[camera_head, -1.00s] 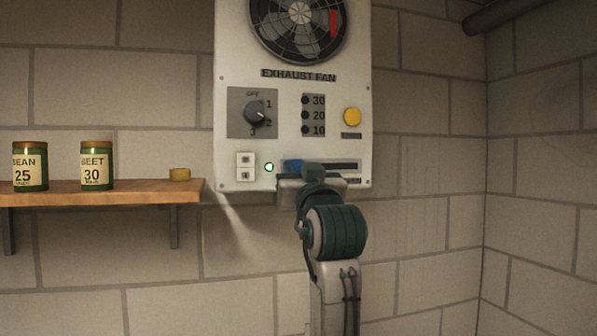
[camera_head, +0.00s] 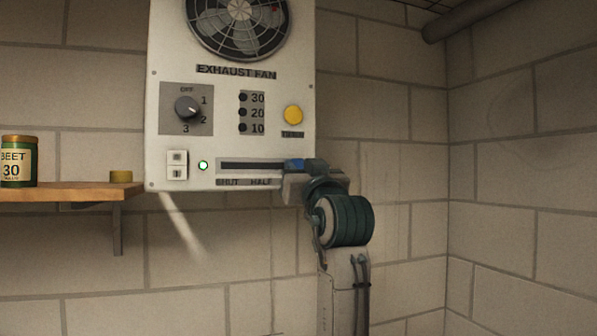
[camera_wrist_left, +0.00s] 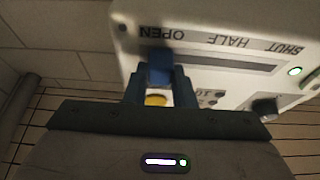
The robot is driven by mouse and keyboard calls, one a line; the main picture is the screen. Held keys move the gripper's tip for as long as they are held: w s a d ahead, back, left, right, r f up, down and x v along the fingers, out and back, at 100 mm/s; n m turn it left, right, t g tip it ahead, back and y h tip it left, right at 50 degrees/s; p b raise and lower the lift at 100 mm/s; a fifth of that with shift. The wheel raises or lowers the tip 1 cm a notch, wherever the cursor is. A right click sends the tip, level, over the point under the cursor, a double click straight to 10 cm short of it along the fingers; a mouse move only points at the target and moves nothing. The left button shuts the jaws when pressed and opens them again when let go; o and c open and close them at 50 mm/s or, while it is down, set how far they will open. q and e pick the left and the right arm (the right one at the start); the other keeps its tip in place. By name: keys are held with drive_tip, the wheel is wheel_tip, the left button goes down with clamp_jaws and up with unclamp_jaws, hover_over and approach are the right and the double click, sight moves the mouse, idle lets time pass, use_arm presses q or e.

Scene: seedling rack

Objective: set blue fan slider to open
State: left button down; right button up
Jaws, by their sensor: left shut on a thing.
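The exhaust fan panel (camera_head: 165,70) is on the brick wall, with a horizontal slider slot (camera_head: 250,166) along its lower edge. The blue slider (camera_head: 293,163) is at the right end of the slot, past the SHUT and HALF labels. My left gripper (camera_head: 304,168) is shut on it and hides part of it and the right-hand label. In the left wrist view the panel is upside down; the blue slider (camera_wrist_left: 160,68) sits between the fingers (camera_wrist_left: 160,85), beside the OPEN label (camera_wrist_left: 162,32). My right gripper is out of view.
The panel also has a round knob (camera_head: 187,107), a yellow button (camera_head: 293,115), a white switch (camera_head: 177,165) and a lit green lamp (camera_head: 203,165). A wooden shelf (camera_head: 60,192) at left holds a BEET tin (camera_head: 18,162) and a small yellow object (camera_head: 121,176). The wall at right is clear.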

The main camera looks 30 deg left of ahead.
use_arm(q)
drive_tip(key=c, duration=1.2)
unclamp_jaws()
drive_tip(key=shift+w+d, duration=0.1)
drive_tip(key=shift+c, duration=0.2)
drive_tip(key=shift+o, duration=0.2)
drive_tip(key=shift+w+d, duration=0.15)
drive_tip(key=b+v, duration=1)
drive_tip(key=v, duration=0.1)
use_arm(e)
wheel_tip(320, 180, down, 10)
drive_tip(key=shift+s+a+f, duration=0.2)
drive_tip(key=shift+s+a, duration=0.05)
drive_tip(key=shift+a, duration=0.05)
use_arm(q)
drive_tip(key=shift+f, duration=0.1)
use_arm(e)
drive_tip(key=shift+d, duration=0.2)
